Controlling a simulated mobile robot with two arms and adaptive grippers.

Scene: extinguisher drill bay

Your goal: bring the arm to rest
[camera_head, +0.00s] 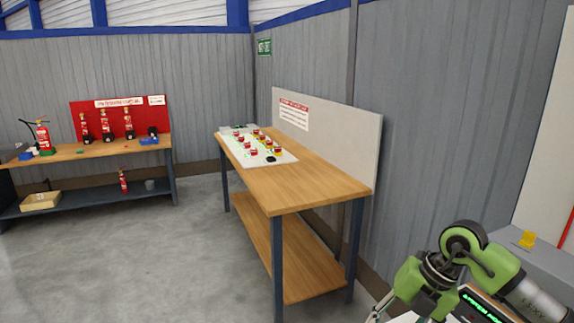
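My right arm, green with dark joints, is bent in the bottom right corner of the head view. A thin grey piece at the bottom edge looks like part of my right gripper (379,308). It is cut off by the frame, so I cannot tell whether it is open or shut, or whether it holds anything. It is low, in front of the near end of the wooden bench (310,187) and apart from it. My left arm and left gripper are not in view.
A white mat (231,147) with several small red and yellow items lies on the bench. Behind stands a white panel (340,135). At the left, another workbench (80,151) holds several red extinguishers (104,125). A grey surface (500,238) is at right. The floor between is clear.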

